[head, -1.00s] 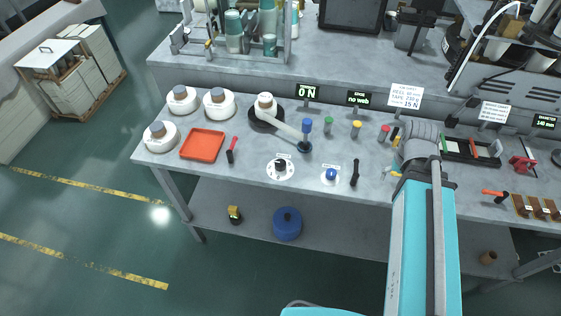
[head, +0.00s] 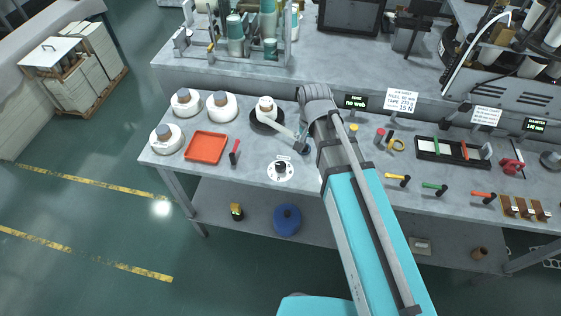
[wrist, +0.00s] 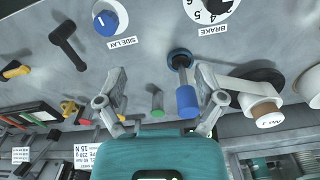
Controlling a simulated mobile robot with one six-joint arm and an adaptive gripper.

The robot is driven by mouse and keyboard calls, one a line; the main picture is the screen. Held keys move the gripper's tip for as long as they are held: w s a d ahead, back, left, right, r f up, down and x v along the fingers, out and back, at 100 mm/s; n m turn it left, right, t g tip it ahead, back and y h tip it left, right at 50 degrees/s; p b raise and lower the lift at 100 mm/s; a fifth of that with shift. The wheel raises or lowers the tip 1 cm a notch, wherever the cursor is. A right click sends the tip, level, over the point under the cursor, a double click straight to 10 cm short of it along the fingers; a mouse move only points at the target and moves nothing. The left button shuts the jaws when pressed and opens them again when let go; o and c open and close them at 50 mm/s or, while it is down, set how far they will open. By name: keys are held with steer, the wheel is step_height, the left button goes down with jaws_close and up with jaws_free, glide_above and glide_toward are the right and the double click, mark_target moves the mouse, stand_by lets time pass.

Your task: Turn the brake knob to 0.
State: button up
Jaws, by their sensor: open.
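The brake knob (head: 281,168) is a black knob on a round white dial on the bench, left of my arm in the head view. In the wrist view its dial (wrist: 207,10) is cut off by the top edge, with the word BRAKE and a few numerals showing; I cannot tell where its pointer stands. My gripper (wrist: 162,101) is open in the wrist view, its fingers wide apart, with nothing held. It is apart from the brake knob, which lies above and right of the fingers in that view. In the head view my arm mostly hides the gripper.
A blue side lay knob (wrist: 108,19) lies left of the brake dial in the wrist view. A blue cylinder (wrist: 187,101) and a green one (wrist: 157,98) stand near the fingers. A white-grey arm with a roll (wrist: 263,110) is at right. A red tray (head: 206,147) lies farther left.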

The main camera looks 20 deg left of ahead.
steer(key=r+p, duration=0.1)
steer(key=r, duration=0.1)
glide_above(280, 165)
steer(key=shift+f, duration=0.2)
step_height(280, 165, down, 14)
steer(key=b, duration=1.3)
steer(key=shift+r, duration=0.25)
stand_by(0.5)
steer(key=c, duration=1.1)
steer(key=shift+c, duration=0.2)
